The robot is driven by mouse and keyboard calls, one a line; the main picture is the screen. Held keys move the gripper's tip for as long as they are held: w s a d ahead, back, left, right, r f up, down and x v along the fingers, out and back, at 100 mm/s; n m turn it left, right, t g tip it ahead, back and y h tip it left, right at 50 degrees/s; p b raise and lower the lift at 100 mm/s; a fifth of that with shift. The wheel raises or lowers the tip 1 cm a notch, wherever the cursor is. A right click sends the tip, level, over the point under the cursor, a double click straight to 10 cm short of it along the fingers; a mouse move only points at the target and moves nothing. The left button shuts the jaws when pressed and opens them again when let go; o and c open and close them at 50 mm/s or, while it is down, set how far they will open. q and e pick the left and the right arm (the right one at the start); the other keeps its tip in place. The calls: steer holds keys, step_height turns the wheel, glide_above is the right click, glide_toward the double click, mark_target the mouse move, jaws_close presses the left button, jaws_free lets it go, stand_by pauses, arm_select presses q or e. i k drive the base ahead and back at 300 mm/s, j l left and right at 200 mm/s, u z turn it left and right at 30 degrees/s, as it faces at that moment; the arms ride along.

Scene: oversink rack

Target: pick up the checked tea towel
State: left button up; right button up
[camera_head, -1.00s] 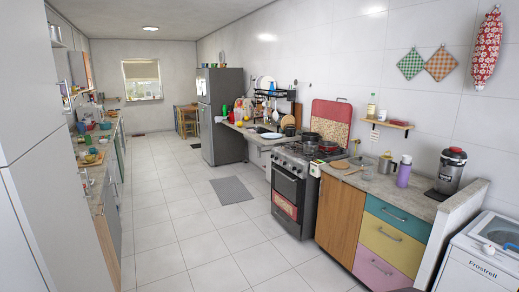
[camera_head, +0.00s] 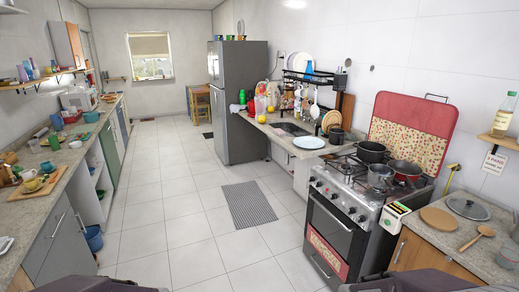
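I cannot make out a tea towel that is clearly checked. A red cloth (camera_head: 327,256) with a pale pattern hangs on the front of the oven, too small to read as checked or not. Neither of my grippers shows. Only dark parts of my arms show at the bottom edge, left and right of the middle.
The stove (camera_head: 345,205) with several pots stands at the right, a wooden-front counter beside it. Beyond are the sink counter with a dish rack (camera_head: 312,77) and the grey fridge (camera_head: 238,100). A cluttered counter runs along the left.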

mark_target(278, 132)
steer(key=i, duration=3.75)
